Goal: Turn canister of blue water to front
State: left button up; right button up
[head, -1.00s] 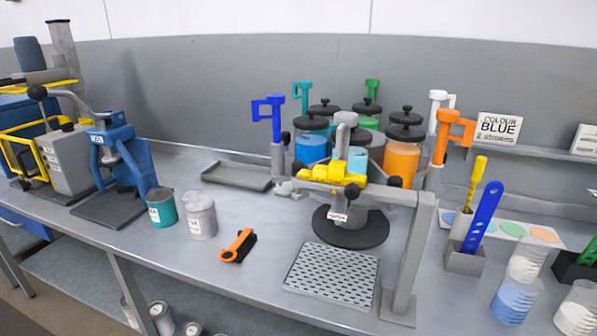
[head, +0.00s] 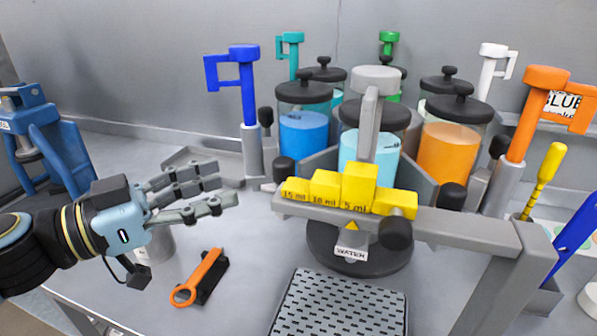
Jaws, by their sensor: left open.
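The canister of blue water (head: 303,136) is a clear jar with a black knobbed lid, at the left of a ring of canisters on a round dark turntable base (head: 360,252). A cyan canister (head: 384,154) faces the front, partly hidden by the grey post and yellow blocks. An orange canister (head: 448,148) is at the right. A blue handle (head: 247,85) rises beside the blue canister. My left gripper (head: 227,184) is open and empty, left of the turntable and apart from it. My right gripper is not in view.
A grey beam with yellow stepped blocks (head: 345,188) crosses in front of the canisters. A grey can (head: 157,247) stands partly behind my left arm. An orange handle (head: 536,110) stands at right.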

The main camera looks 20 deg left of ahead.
aim_at(285, 174)
pick_arm(q)
jog(key=shift+m, duration=0.3)
jog(key=x, duration=0.3)
jog(key=p+x, duration=0.1)
jog(key=x, duration=0.2)
jog(key=p+x, duration=0.1)
jog(key=x, duration=0.2)
jog(key=shift+s+d+f, duration=0.1)
jog(key=shift+d+f, duration=0.25)
jog(key=shift+d, duration=0.3)
jog(key=shift+w+d+f, duration=0.1)
jog(key=shift+w, duration=0.15)
jog(key=shift+c, duration=0.2)
grip_shut()
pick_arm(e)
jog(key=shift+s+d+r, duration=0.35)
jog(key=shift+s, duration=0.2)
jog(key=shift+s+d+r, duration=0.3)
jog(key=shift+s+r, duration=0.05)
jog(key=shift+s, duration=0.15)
